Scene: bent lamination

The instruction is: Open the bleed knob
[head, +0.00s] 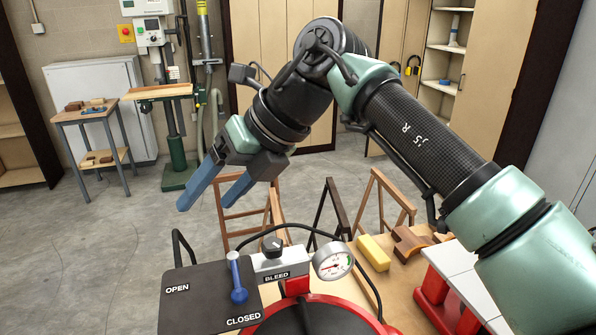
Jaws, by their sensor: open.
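The bleed knob (273,246) is a small black knob with a light mark on top. It sits on a grey block (279,266) labelled BLEED, at the lower centre of the head view. A round pressure gauge (333,261) is attached at the block's right. My gripper (205,203) has two blue fingers, spread apart and empty. In the picture it is above and left of the knob, apart from it.
A red-rimmed round black part (305,318) and a black hose (362,279) adjoin the block. A yellow block (373,252) and wooden pieces (410,243) lie to the right, near a red stand with a white top (470,272). Wooden trestles stand behind. The floor at left is clear.

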